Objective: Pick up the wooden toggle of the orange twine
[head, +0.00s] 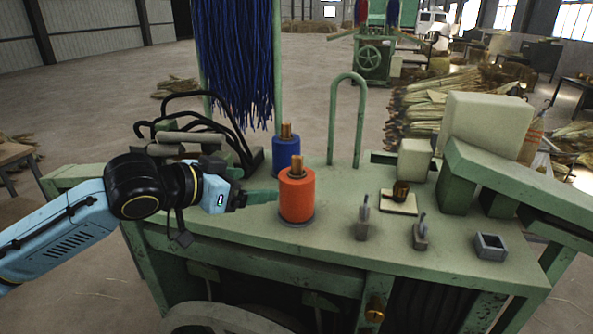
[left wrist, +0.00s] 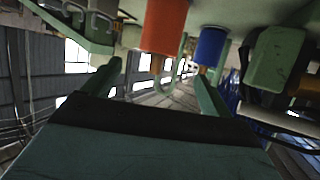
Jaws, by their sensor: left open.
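An orange twine spool (head: 297,198) stands upright on the green bench top. A short wooden piece (head: 297,165), which looks like the toggle, sticks up from its top. My left gripper (head: 262,197) is open and empty, just left of the spool at about mid-height, below the wooden piece. In the left wrist view, which is upside down, the orange spool (left wrist: 164,25) and wooden piece (left wrist: 157,65) appear between my open fingers (left wrist: 156,70). I cannot tell whether a finger touches the spool. My right gripper is not in view.
A blue spool (head: 286,155) with a wooden top stands behind the orange one. A green hoop (head: 347,115) rises behind right. Small metal fixtures (head: 362,222) and a grey square socket (head: 490,246) stand to the right. Blue bristles (head: 238,55) hang behind. The front bench top is mostly clear.

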